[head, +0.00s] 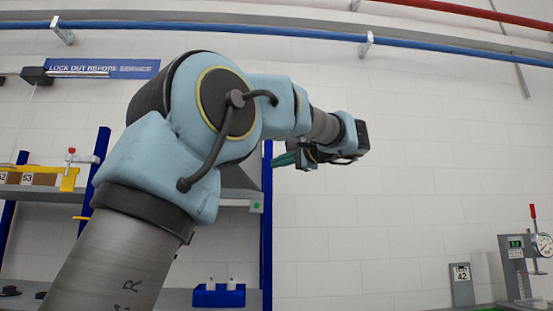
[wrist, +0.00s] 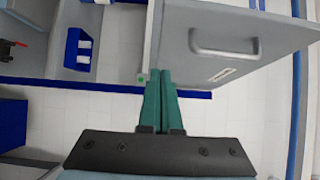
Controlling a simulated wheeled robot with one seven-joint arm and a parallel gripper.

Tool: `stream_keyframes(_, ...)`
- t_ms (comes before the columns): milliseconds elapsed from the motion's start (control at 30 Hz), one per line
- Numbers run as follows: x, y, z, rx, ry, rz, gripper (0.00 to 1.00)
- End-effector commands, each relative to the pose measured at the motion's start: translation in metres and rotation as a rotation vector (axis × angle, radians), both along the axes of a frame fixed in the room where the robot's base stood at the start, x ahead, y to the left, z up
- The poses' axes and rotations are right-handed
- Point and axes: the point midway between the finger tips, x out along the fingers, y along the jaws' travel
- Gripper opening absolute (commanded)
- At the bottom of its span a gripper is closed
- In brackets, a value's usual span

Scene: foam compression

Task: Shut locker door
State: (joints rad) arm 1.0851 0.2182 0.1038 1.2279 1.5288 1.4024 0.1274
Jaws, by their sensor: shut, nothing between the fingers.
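A grey panel with a bar handle (wrist: 226,50) and a small white label, which looks like the locker door (wrist: 270,28), fills the upper right of the wrist view. It appears tilted there, and I cannot tell how far it stands open. I cannot make it out in the head view. My gripper (wrist: 165,72) has its green fingers pressed together with nothing between them. The fingertips overlap the panel's lower left edge in the wrist view; contact cannot be told. In the head view my gripper (head: 283,160) is raised in front of the wall, partly hidden by its own wrist.
Shelving with blue posts (head: 267,225) stands behind my arm, with a blue bin (head: 218,295) holding white bottles. The bin also shows in the wrist view (wrist: 70,46). A test stand with a gauge (head: 543,244) is at far right. The wall right of my gripper is clear.

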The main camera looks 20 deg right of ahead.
Motion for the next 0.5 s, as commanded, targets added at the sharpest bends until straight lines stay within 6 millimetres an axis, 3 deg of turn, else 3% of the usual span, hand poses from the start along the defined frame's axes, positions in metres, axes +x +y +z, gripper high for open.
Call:
stream_keyframes(300,0.061,0.028,0.004,0.001,0.003,0.004,0.0)
stream_keyframes(500,0.069,0.054,0.003,-0.001,0.002,0.001,0.0)
